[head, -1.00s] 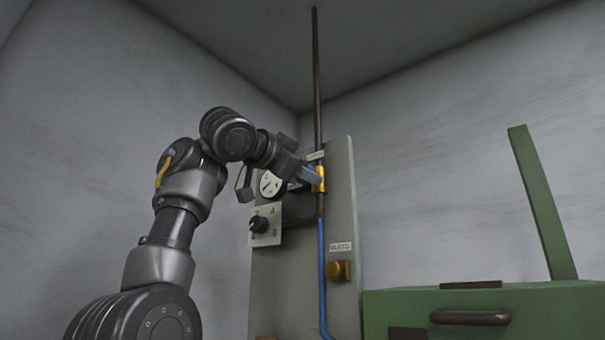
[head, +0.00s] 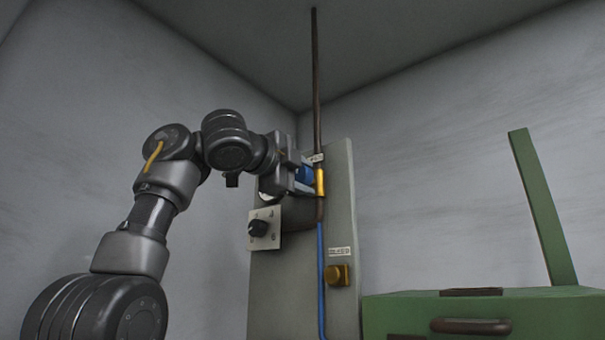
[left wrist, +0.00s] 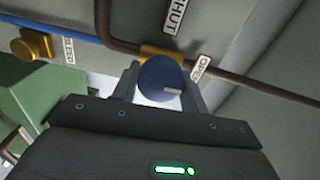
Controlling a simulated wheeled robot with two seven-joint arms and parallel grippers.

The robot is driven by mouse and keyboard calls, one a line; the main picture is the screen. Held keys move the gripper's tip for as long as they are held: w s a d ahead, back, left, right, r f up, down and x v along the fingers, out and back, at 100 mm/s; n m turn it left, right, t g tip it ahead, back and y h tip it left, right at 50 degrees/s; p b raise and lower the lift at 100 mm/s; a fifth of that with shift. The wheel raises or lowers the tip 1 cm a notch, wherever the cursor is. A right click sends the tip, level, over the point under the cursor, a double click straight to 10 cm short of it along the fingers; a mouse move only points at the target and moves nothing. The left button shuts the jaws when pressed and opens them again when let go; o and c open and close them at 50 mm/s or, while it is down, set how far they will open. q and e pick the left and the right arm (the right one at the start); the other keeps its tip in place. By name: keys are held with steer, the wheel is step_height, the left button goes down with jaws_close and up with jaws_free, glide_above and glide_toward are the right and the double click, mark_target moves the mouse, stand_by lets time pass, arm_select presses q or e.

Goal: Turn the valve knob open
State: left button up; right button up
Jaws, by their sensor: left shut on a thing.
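The blue valve knob (left wrist: 161,78) with a white pointer line sits on a brass valve body (left wrist: 160,52) on the pipe. In the left wrist view its pointer line faces right, below the OPEN label (left wrist: 200,67); the SHUT label (left wrist: 175,17) is farther up. My left gripper (left wrist: 160,86) has a finger on each side of the knob and is shut on it. In the head view the left gripper (head: 300,180) hides part of the knob (head: 304,173), beside the brass valve (head: 319,182). My right gripper is not in view.
A green cabinet (head: 540,312) stands at the right.

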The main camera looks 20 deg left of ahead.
arm_select(q)
steer(key=shift+m, duration=0.4)
steer(key=o, duration=0.9)
steer(key=shift+o, duration=0.2)
steer(key=shift+s+a+f+b, duration=0.1)
steer(key=shift+s+b, duration=0.2)
steer(key=b+v, duration=0.4)
steer(key=v, duration=0.6)
steer(key=shift+b, duration=0.3)
